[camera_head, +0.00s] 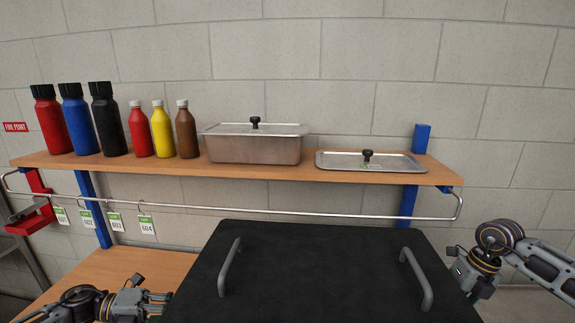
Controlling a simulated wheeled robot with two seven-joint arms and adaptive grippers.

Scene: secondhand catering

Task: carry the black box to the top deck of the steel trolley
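The black box (320,275) fills the bottom middle of the head view, its flat top facing me. Two grey bar handles, a left one (229,268) and a right one (416,280), stand on the top. My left gripper (165,300) points right at the box's left edge. My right gripper (460,270) is close by the box's right edge. I cannot tell whether either gripper touches the box, or whether the fingers are open or shut. The box's lower part and what bears it are out of view. The steel trolley is not in view.
A wooden shelf (250,172) on blue brackets holds several bottles (104,118), a lidded steel pan (254,148) and a steel lid (369,162). A metal rail (300,214) with hanging tags runs below it. A wooden surface (125,268) lies at lower left. A block wall stands behind.

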